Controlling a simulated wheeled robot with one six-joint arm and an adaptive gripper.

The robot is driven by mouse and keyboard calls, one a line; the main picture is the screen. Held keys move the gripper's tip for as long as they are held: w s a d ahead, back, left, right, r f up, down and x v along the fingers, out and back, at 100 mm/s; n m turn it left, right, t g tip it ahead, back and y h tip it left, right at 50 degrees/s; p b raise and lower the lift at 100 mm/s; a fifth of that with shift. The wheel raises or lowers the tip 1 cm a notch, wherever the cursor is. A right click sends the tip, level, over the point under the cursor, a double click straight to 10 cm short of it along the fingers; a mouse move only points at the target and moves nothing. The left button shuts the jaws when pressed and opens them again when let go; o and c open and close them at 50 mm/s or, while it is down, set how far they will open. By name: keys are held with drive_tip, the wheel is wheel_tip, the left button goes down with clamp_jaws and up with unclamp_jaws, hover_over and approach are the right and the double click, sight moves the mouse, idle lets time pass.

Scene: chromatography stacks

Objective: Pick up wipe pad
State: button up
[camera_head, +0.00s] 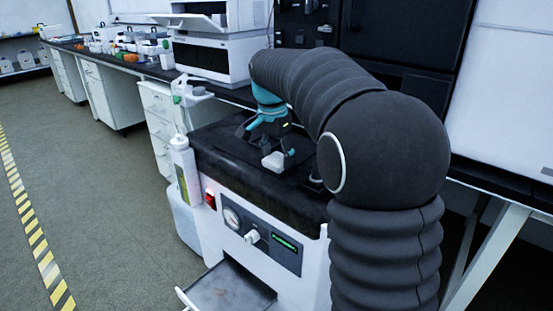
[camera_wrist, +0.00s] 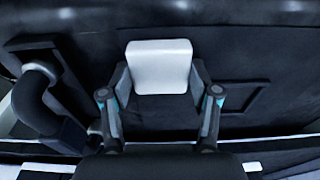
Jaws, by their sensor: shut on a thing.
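The wipe pad (camera_wrist: 160,62) is a small white block with rounded corners. In the wrist view it sits between the two fingertips of my gripper (camera_wrist: 160,78), which is shut on it. The head view shows the pad (camera_head: 274,161) at the lower end of my gripper (camera_head: 276,148), over the black top (camera_head: 222,150) of a white cabinet unit. Whether the pad touches that top or hangs slightly above it, I cannot tell. The fingers hide parts of the pad's sides.
A white bottle (camera_head: 183,165) stands at the unit's left side. An open drawer (camera_head: 232,290) juts from its front, below a gauge panel (camera_head: 262,240). A white instrument (camera_head: 215,55) stands on the bench behind. The floor at left is clear.

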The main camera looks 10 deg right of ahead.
sight(281, 159)
drive_tip(key=shift+r, duration=0.5)
drive_tip(key=r, duration=0.2)
drive_tip(key=d+r, duration=0.1)
drive_tip(key=shift+s+r+p, duration=0.25)
drive_tip(key=shift+r+p, duration=0.1)
drive_tip(key=shift+r, duration=0.05)
drive_tip(key=s+d+r, duration=0.5)
drive_tip(key=d+r, duration=0.1)
drive_tip(key=d, duration=0.3)
drive_tip(key=shift+s, duration=0.25)
drive_tip(key=shift+r, duration=0.1)
